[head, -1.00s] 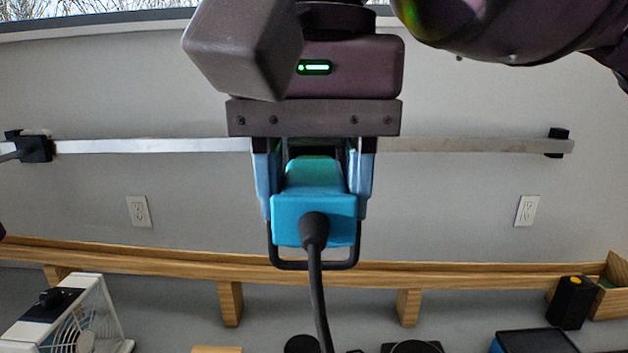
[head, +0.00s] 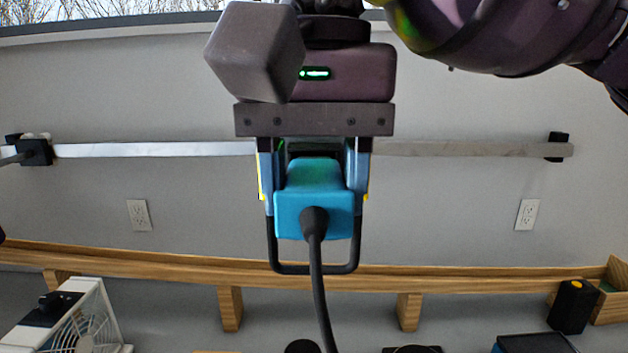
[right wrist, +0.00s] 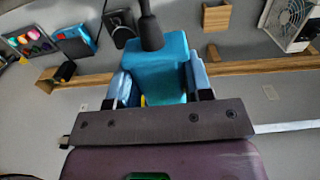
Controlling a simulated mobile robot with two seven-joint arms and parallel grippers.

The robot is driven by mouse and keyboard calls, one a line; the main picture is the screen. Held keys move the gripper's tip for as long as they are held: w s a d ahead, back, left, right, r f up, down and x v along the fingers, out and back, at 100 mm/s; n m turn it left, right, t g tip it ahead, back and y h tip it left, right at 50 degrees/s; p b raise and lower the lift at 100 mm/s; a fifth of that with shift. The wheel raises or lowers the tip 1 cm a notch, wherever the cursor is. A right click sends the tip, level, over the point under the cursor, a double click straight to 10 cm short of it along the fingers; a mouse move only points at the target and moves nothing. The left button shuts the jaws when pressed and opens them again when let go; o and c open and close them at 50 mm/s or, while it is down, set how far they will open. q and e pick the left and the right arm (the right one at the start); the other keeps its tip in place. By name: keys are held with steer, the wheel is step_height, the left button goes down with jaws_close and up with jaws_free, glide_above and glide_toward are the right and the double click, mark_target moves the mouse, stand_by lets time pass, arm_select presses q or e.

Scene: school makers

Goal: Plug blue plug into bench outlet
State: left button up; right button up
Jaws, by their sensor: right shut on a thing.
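The blue plug (head: 314,200) is between the fingers of my right gripper (head: 314,190), which is shut on it. Its black cord hangs down from the face toward the head camera. The right wrist view also shows the blue plug (right wrist: 158,70) between the fingers (right wrist: 158,85). A metal strip (head: 150,149) runs along the wall behind the gripper. Its middle is hidden by the gripper, and I see no sockets on the parts that show. White wall outlets sit below it at the left (head: 139,215) and right (head: 526,214). My left gripper is not in view.
A wooden shelf (head: 130,263) runs along the wall below the plug. A white fan (head: 80,320) stands at lower left. A black object with a yellow top (head: 572,305) and a wooden box (head: 612,300) are at lower right. A black fitting (head: 36,152) is on the strip's left end.

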steer(key=shift+w, duration=0.55)
steer(key=o, duration=1.1)
steer(key=shift+r, duration=0.15)
